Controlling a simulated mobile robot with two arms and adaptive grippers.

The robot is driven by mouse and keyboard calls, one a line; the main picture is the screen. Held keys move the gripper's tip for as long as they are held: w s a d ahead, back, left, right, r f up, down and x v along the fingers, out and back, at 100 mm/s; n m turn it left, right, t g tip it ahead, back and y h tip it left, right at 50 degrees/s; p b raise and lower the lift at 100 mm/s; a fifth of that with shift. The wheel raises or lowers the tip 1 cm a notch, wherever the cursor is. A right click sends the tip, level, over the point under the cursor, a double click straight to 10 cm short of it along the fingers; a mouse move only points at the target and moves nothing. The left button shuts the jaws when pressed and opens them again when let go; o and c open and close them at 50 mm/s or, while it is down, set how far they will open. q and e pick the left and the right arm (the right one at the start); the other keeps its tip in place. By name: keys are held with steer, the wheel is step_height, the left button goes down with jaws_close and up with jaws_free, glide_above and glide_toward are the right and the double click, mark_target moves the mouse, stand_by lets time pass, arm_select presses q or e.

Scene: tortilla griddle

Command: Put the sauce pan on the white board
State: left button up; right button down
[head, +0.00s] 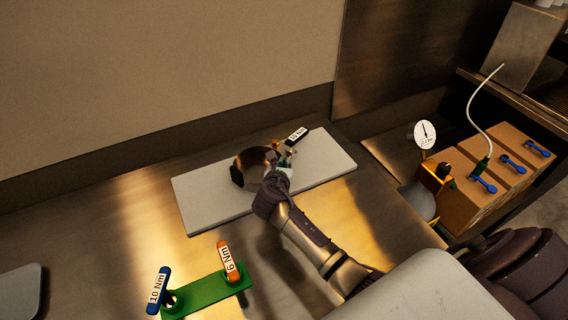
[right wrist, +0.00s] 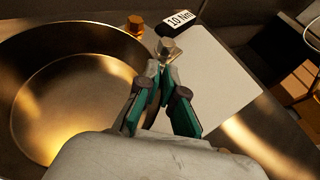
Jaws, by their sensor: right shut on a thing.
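The white board (head: 330,165) lies on the metal counter, in the middle of the head view. The sauce pan (head: 254,157) shows small and dark golden over the left part of the board. In the right wrist view the pan (right wrist: 70,95) fills the left side, its round golden inside empty. My right gripper (head: 283,163) is over the board at the pan's right side. In the right wrist view its fingers (right wrist: 160,72) are nearly together beside the pan's rim; the exact grip point is hidden. I cannot tell whether the pan touches the board. My left gripper is out of view.
A black 10 Nm tool (head: 296,135) lies at the board's back edge. A brass hex piece (right wrist: 135,25) and a silver hex piece (right wrist: 167,47) are near the fingertips. A green holder (head: 205,293) with blue and orange handles stands in front. Brown boxes (head: 490,165) are right.

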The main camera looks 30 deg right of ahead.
steer(key=c, duration=1.3)
jaws_free()
steer(key=shift+f, duration=0.1)
steer(key=b+v, duration=0.1)
steer(key=v, duration=1.1)
steer(key=shift+r, duration=0.25)
steer(key=shift+r, duration=0.1)
